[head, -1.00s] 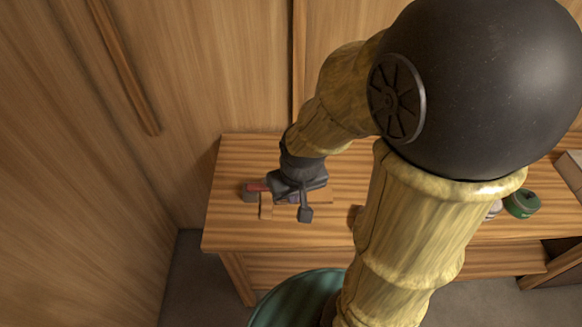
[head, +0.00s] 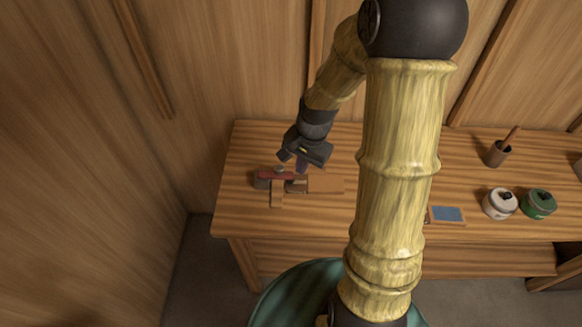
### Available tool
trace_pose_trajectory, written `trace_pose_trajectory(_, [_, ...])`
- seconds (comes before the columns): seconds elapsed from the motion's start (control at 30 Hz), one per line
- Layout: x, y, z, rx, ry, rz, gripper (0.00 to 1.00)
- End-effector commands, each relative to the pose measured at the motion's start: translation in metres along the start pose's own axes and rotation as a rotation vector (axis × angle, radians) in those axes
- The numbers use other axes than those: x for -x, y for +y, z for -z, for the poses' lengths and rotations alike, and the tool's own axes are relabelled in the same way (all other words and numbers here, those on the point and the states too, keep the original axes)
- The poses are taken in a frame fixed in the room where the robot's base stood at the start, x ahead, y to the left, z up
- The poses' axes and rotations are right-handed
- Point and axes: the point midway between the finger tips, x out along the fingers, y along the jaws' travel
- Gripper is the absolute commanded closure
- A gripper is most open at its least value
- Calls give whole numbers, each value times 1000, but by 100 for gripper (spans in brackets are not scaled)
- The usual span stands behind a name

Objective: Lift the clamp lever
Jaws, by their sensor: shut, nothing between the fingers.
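The clamp, with a red lever (head: 275,175), sits on the left part of the wooden bench (head: 340,215). The lever looks about flat, with a dark rounded part at its left end. Wooden pieces lie under and beside it, including a flat board (head: 327,184) to its right. My gripper (head: 301,166) is shut and empty. It points down just above and behind the right end of the clamp, seemingly apart from it. The fingertips are small and dark, and the exact gap to the lever is hard to tell.
To the right on the bench are a blue-topped flat item (head: 447,214), a white jar (head: 499,204), a green jar (head: 539,204) and a brown cup (head: 497,154) holding a stick. A wooden wall stands behind. My arm hides the bench's middle.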

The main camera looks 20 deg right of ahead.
Motion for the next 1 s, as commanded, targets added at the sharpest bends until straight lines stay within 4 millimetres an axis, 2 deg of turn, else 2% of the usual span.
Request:
trace_pose_trajectory(0.03, [-13, -3, 13, -120, -36, 11, 100])
trace_pose_trajectory(0.2, [-44, -18, 52, -549, -166, 56, 100])
trace_pose_trajectory(0.3, [-59, -23, 76, -795, -253, 82, 100])
trace_pose_trajectory(0.43, [-70, -28, 99, -1038, -349, 106, 100])
trace_pose_trajectory(0.6, [-73, -30, 110, -1157, -397, 115, 100])
trace_pose_trajectory(1.0, [-76, -30, 108, -1155, -397, 111, 100])
